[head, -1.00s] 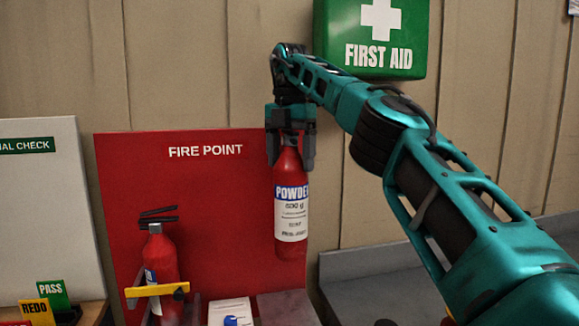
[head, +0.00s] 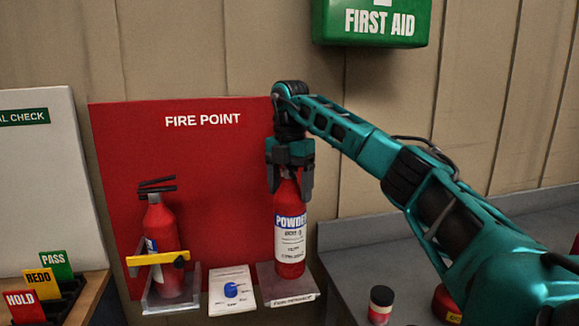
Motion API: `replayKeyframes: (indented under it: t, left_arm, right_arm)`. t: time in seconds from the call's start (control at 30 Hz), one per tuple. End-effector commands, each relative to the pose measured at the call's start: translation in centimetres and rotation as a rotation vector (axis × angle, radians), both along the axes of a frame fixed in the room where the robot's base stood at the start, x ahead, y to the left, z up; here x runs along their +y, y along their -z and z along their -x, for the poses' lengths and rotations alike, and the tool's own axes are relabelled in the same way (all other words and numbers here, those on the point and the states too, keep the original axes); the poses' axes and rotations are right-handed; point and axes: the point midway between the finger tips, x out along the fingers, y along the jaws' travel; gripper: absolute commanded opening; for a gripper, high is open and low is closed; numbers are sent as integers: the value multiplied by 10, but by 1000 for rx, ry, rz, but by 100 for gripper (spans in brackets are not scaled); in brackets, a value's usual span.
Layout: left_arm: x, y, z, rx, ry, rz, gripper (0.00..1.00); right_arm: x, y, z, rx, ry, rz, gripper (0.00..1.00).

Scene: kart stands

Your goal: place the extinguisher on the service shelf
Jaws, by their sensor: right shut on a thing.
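A red powder extinguisher (head: 290,235) with a white and blue label is upright in the head view. My right gripper (head: 290,182) is shut on its top from above. Its base is at a small grey shelf (head: 287,297) with a label on its front edge; I cannot tell for sure whether it touches the shelf. Another red extinguisher (head: 162,232) with a black handle stands to the left in a grey bracket (head: 172,302), behind a yellow strap (head: 157,259). My left gripper is not in view.
A red fire point board (head: 200,180) stands behind. A card with a blue knob (head: 231,290) lies between bracket and shelf. PASS, REDO and HOLD cards (head: 40,285) are at left. A grey counter (head: 345,270) at right holds a small dark-lidded jar (head: 380,305). A first aid box (head: 375,22) hangs above.

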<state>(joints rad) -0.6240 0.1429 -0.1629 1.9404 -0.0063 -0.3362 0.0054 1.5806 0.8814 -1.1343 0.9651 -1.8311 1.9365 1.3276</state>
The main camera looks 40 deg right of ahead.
Motion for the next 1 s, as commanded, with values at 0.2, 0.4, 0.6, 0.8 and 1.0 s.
replayKeyframes:
  t: [0.2,0.4,0.6,0.8,1.0]
  left_arm:
    - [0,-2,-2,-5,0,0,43]
    - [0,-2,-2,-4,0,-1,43]
    - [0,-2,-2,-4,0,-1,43]
    - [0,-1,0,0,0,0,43]
    - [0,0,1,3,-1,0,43]
  right_arm:
    - [0,9,-1,-6,-2,-2,0]
    - [0,31,0,-3,-1,-2,0]
    - [1,49,-1,-5,-1,-2,0]
    - [1,49,-1,-5,-1,-3,0]
    - [1,53,0,0,-1,-1,89]
